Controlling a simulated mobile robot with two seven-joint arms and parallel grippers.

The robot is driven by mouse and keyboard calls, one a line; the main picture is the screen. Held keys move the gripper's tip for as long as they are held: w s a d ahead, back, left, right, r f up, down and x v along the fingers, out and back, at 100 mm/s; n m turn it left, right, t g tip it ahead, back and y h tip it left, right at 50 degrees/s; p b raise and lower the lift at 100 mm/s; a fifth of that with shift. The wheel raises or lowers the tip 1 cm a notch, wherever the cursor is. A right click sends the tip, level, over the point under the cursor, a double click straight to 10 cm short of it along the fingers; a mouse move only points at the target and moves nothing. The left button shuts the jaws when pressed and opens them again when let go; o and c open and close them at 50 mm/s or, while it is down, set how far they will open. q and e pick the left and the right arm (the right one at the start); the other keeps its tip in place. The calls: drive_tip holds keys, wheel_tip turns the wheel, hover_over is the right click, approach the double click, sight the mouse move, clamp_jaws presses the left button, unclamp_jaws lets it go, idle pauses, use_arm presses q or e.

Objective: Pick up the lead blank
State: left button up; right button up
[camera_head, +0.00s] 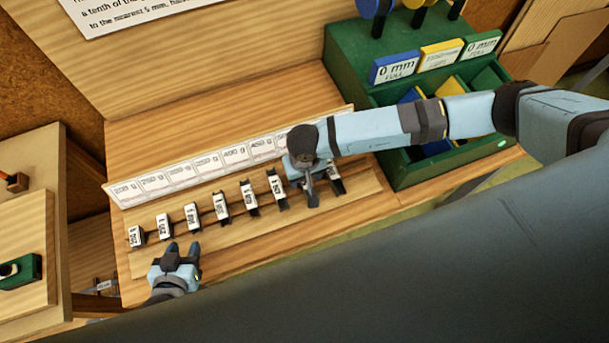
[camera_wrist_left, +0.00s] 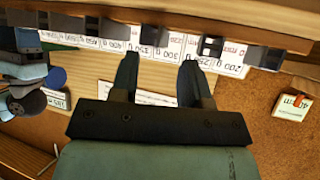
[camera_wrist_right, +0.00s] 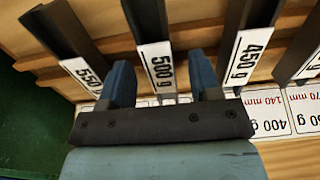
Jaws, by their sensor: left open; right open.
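The lead blanks are several dark bars with white weight labels, in a slanting row on a wooden stand. One blank (camera_head: 249,197) shows near the middle of the row. My right gripper (camera_head: 308,190) is open over the row's right part and hides some of it. In the right wrist view, the blank labelled 500 g (camera_wrist_right: 160,68) lies between and beyond its open fingers (camera_wrist_right: 163,82); I cannot tell if they touch. The blank labelled 450 g (camera_wrist_right: 247,60) is beside it. My left gripper (camera_head: 181,250) is open and empty in front of the row's left part.
A strip of weight cards (camera_head: 208,169) runs behind the blanks. A green bin unit (camera_head: 350,50) with blue and yellow parts stands right of the row. A notice (camera_head: 120,12) is at the back. A side bench (camera_head: 45,180) stands at the left. Bare wood lies behind the cards.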

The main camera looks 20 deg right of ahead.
drive_tip(key=shift+f, duration=0.15)
clamp_jaws()
